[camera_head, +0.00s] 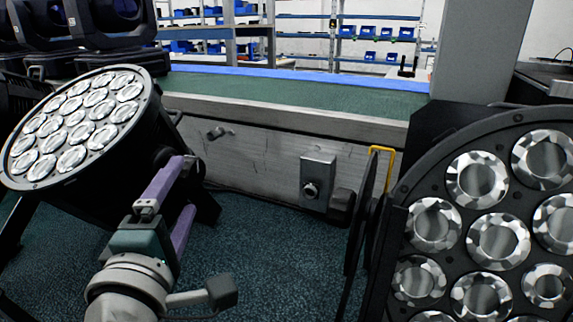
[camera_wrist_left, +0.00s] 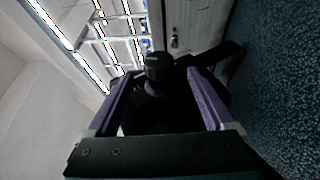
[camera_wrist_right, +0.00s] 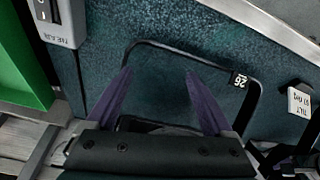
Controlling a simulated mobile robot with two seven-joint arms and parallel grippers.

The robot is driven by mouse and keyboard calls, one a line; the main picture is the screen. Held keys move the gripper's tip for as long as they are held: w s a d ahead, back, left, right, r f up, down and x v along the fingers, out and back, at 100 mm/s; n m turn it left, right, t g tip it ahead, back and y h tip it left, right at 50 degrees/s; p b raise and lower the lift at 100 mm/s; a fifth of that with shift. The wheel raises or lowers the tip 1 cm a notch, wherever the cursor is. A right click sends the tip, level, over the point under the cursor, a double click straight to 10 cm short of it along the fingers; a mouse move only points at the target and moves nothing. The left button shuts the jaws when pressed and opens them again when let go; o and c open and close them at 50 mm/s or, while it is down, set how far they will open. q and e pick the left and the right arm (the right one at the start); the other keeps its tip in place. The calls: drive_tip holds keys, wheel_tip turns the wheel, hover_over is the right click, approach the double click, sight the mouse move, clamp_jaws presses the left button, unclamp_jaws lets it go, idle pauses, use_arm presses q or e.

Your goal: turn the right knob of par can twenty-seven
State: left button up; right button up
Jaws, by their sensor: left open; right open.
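A par can (camera_head: 80,125) with a round face of several lamps stands at the left in the head view, its number not visible. My left gripper (camera_head: 186,185) is open at this can's right side. In the left wrist view a dark round knob (camera_wrist_left: 160,66) lies between the fingertips of the left gripper (camera_wrist_left: 160,76); contact cannot be told. A second par can (camera_head: 497,240) fills the right of the head view.
A low grey wall (camera_head: 255,150) with a metal box (camera_head: 317,182) runs behind the cans. A yellow handle (camera_head: 383,150) is beside the right can. Dark carpet (camera_head: 265,240) is open between the cans. Shelves with blue bins stand behind.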

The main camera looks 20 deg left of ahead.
use_arm(q)
drive_tip(key=b+x, duration=0.1)
drive_tip(key=x, duration=0.7)
drive_tip(key=shift+w, duration=0.4)
drive_tip(key=shift+a+r, duration=0.1)
